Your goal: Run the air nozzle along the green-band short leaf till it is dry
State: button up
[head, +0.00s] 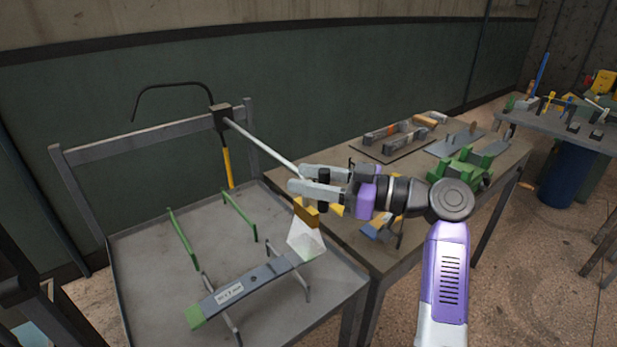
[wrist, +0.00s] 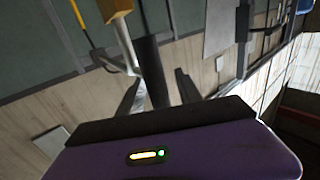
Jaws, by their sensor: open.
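The green-band short leaf (head: 255,280) is a grey bar with a green end (head: 195,316) and a white label, lying across two thin grey supports in the tray (head: 150,290). The air nozzle (head: 306,212) is a yellow-brown block at the end of a pale rod; it also shows in the wrist view (wrist: 115,8). A whitish translucent cone spreads from it onto the leaf's far right end. My gripper (head: 308,181) is above that end, jaws open, its fingers on either side of a black cylinder (wrist: 154,70) by the nozzle. Whether they touch it is unclear.
Two green bars (head: 182,238) stand empty at the tray's back left. A black post and hose (head: 218,118) rise behind the tray. A bench (head: 350,235) with grey parts and a green rack (head: 468,168) is close on the right. Open floor lies at right.

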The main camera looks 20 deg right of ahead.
grip_shut()
dwell(1.3)
